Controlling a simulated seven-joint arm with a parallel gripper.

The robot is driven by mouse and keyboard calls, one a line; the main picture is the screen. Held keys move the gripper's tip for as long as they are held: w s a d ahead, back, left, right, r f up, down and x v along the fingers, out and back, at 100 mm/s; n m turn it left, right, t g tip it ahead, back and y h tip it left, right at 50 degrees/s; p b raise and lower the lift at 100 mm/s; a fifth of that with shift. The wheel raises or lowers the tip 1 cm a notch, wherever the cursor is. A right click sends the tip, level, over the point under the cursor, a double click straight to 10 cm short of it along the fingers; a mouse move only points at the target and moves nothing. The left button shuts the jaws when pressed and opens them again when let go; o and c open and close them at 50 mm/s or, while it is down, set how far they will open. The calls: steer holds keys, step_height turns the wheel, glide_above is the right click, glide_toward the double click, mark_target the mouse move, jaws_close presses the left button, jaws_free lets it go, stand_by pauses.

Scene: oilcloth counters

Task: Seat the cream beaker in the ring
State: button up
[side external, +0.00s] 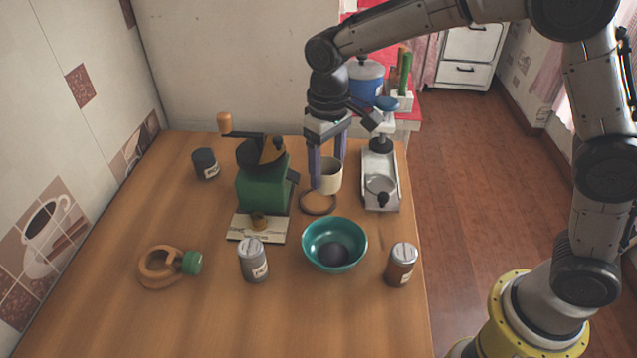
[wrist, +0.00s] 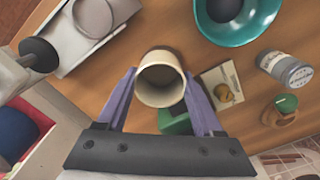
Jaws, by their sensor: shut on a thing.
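The cream beaker (side external: 331,177) is upright between the fingers of my gripper (side external: 327,170), which is shut on it. In the wrist view, the beaker (wrist: 160,84) shows its open mouth between the two purple fingers of my gripper (wrist: 160,76).
A green grinder (side external: 263,187) stands close left, and a metal press-like device (side external: 380,190) close right. A teal bowl (side external: 334,262) is in front, with a grey-lidded shaker (side external: 253,262) and a brown shaker (side external: 400,266) beside it. A dark jar (side external: 206,164) stands at back left.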

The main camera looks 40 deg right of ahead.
steer(key=shift+w+a+f, duration=0.25)
steer(key=shift+w+f, duration=0.5)
steer(key=shift+f, duration=0.2)
steer(key=shift+w+f, duration=0.2)
steer(key=shift+f, duration=1.55)
steer(key=shift+f, duration=0.1)
steer(key=o, duration=1.4)
steer(key=shift+c, duration=0.2)
step_height(320, 180, up, 12)
steer(key=shift+r, duration=0.2)
